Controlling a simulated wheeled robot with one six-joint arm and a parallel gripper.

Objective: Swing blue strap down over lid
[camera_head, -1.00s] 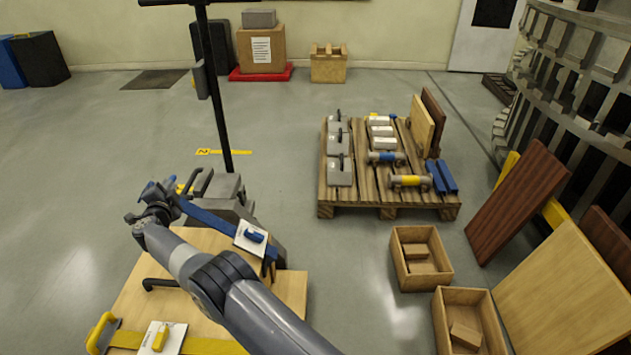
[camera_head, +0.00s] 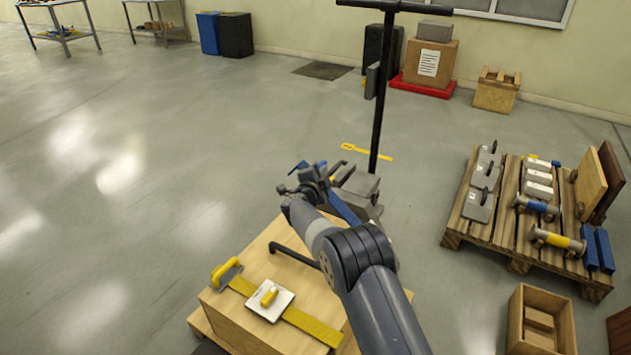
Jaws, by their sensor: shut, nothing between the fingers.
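A wooden box with a flat lid (camera_head: 258,256) stands in the lower middle of the head view. The blue strap (camera_head: 343,208) shows as a short sloping length at the lid's far side, just right of my gripper (camera_head: 310,172). The rest of the strap is hidden behind my arm. My gripper is shut and looks empty, above the lid's far edge; small blue parts show around it. I cannot tell whether it touches the strap.
A yellow strap (camera_head: 313,326) with a white plate (camera_head: 270,299) crosses the lid's near part. A black bar handle (camera_head: 293,255) sits on the lid. A tall black post (camera_head: 379,110) rises behind. A loaded pallet (camera_head: 468,232) stands right. Floor at left is clear.

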